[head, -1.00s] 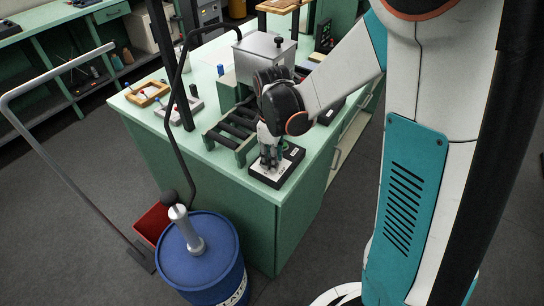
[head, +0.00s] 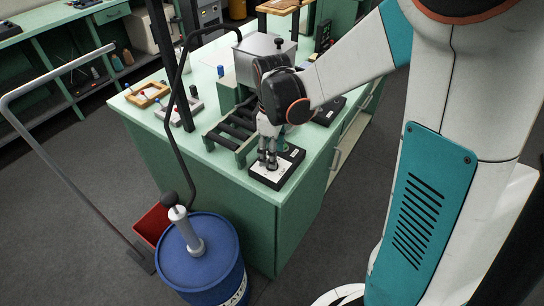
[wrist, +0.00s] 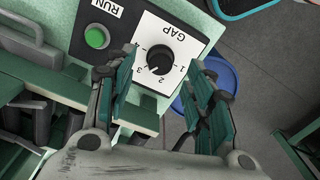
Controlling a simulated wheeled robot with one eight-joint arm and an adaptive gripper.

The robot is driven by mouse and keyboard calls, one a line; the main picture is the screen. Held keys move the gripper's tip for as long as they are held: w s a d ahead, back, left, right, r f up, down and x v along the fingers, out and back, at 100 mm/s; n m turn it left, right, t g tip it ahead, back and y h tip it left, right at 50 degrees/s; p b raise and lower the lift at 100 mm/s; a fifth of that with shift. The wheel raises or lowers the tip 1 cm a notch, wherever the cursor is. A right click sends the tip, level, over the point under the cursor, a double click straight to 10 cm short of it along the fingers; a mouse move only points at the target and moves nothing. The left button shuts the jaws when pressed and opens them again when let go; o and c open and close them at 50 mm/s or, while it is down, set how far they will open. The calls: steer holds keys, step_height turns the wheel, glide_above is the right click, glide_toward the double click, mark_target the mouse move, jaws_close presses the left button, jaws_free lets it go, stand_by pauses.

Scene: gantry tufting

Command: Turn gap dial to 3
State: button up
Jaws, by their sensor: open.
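The black gap dial (wrist: 160,59) sits on a white plate marked GAP with the numbers 1 to 4, in the wrist view. Its pointer seems to face the side of the 2 and 3, but the mark is too small to read surely. My gripper (wrist: 163,72) is open, with one finger on each side of the dial and visible room between each finger and the knob. In the head view my gripper (head: 267,162) points down over the control box (head: 286,176) at the bench corner and hides the dial.
A green RUN button (wrist: 96,38) is beside the dial plate. A roller bed (head: 231,131) and a metal housing (head: 264,52) stand behind the box on the green bench (head: 228,186). A blue drum (head: 200,262) stands on the floor in front.

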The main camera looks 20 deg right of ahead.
step_height(320, 180, up, 9)
stand_by(0.3)
stand_by(0.4)
steer(key=s+r+m+t, duration=0.2)
steer(key=s+m+t, duration=0.1)
steer(key=s+m, duration=0.2)
steer(key=s+r+m+t, duration=0.2)
steer(key=s+m+t, duration=0.2)
steer(key=s, duration=0.6)
steer(key=shift+r+m, duration=0.3)
steer(key=shift+m, duration=0.3)
stand_by(1.1)
